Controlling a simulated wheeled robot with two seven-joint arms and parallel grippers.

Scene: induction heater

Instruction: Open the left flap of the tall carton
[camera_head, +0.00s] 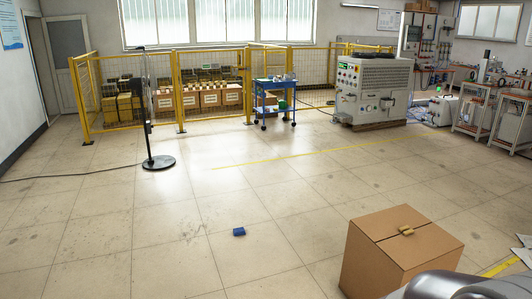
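A brown cardboard carton (385,258) stands on the floor at the lower right. The left part of the top lies flat. A grey rounded part, likely my own arm, covers the carton's lower right. Neither of my grippers is in view.
A small blue block (239,232) lies on the floor left of the carton. A black stand (158,162) with a cable, a blue cart (273,100) and a beige machine (374,90) stand farther back. Yellow fencing (176,92) encloses boxes.

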